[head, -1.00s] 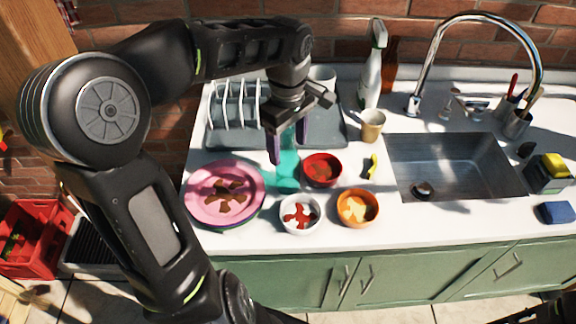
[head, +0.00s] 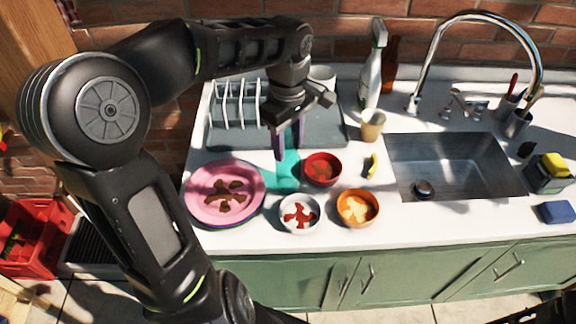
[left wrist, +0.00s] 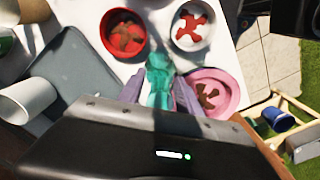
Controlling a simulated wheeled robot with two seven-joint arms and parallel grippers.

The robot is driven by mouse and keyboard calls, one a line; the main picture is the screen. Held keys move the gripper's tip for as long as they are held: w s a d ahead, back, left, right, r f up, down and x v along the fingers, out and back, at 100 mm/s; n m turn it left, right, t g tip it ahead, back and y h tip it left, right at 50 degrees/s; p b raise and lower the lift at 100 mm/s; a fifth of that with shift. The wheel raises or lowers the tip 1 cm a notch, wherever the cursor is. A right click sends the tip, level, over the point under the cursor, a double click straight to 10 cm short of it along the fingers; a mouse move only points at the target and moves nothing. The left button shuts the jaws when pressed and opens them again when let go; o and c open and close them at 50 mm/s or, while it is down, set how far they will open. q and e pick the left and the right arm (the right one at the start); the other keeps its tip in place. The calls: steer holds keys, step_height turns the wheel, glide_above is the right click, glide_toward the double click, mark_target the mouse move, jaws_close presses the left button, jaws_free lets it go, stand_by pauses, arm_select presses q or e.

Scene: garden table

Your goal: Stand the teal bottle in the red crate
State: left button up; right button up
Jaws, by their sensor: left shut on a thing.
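The teal bottle (head: 287,172) is on the counter between the pink plate and the red bowl, and its top is hidden by my gripper. My left gripper (head: 291,140) is above it, pointing down, with its fingers shut on the bottle. In the left wrist view, the bottle (left wrist: 159,80) lies between the two purple fingers (left wrist: 158,92). The red crate (head: 32,240) stands low on the floor at the far left, with something green and dark inside.
A pink plate (head: 225,212), red bowl (head: 322,180), white bowl (head: 299,226) and orange bowl (head: 357,220) surround the bottle. A dish rack (head: 237,112) is behind, and a sink (head: 460,165) is to the right.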

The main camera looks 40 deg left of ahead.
mark_target(289, 129)
arm_select(q)
jaws_close()
steer(key=shift+r, duration=0.15)
steer(key=shift+r, duration=0.25)
step_height(289, 129, up, 4)
steer(key=shift+r+b, duration=0.1)
steer(key=shift+b, duration=0.3)
step_height(289, 129, up, 4)
steer(key=p, duration=0.2)
steer(key=shift+p, duration=0.4)
steer(key=shift+r+p, duration=0.55)
